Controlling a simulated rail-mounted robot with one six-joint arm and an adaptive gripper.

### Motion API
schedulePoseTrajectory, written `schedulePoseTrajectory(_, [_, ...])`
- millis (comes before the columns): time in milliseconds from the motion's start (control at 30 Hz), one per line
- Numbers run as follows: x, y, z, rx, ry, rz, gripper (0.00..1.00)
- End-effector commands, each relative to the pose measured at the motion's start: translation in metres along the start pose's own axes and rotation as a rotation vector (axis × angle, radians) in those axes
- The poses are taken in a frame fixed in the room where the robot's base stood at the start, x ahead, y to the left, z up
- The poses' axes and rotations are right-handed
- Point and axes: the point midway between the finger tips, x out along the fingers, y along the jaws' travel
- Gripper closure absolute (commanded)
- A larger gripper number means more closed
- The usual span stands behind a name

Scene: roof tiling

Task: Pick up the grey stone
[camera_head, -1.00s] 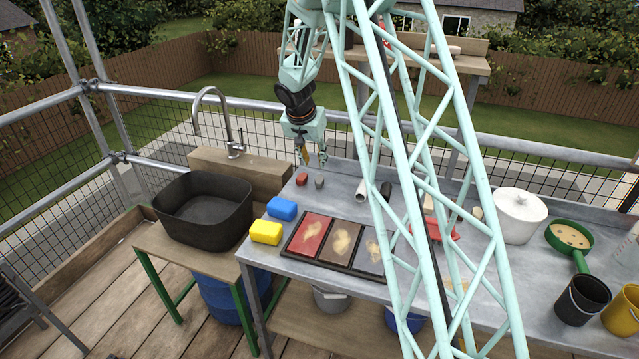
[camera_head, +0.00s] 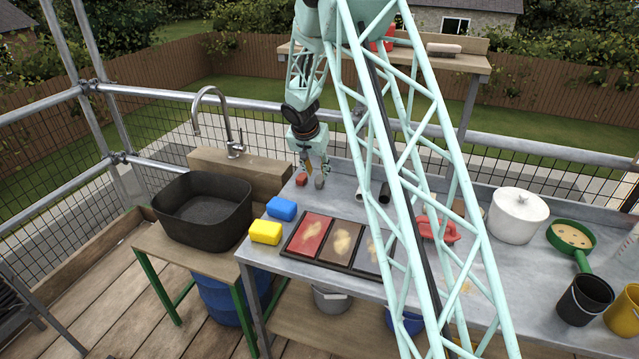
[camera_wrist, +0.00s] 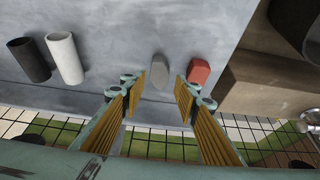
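The grey stone (camera_head: 319,182) lies on the grey metal table near its far left corner. In the wrist view the grey stone (camera_wrist: 160,72) shows between the two fingertips of my gripper (camera_wrist: 160,82), which are spread apart. In the head view my gripper (camera_head: 313,172) hangs just above the stone, pointing down. It is open and holds nothing. I cannot tell whether a finger touches the stone. A red stone (camera_wrist: 199,72) lies just outside the right finger in the wrist view; it also shows in the head view (camera_head: 301,180).
A white tube (camera_wrist: 65,58) and a black tube (camera_wrist: 30,60) lie on the table beside the stones. A wooden sink unit (camera_head: 250,172) adjoins the table's left end.

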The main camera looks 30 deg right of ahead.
Motion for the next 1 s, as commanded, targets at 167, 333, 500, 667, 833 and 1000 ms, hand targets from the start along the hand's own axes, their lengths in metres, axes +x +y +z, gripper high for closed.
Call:
schedulePoseTrajectory(167, [0.001, 0.0, 0.0, 0.0, 0.0, 0.0, 0.71])
schedulePoseTrajectory(333, [0.009, 0.0, 0.0, 0.0, -0.001, 0.001, 0.71])
schedulePoseTrajectory(500, [0.024, 0.001, -0.001, 0.001, -0.001, 0.0, 0.71])
schedulePoseTrajectory(667, [0.04, 0.001, 0.0, 0.0, -0.002, 0.001, 0.71])
schedulePoseTrajectory(833, [0.05, 0.001, -0.001, -0.001, -0.001, 0.0, 0.71])
schedulePoseTrajectory(1000, [0.052, 0.001, -0.001, -0.001, -0.001, -0.001, 0.71])
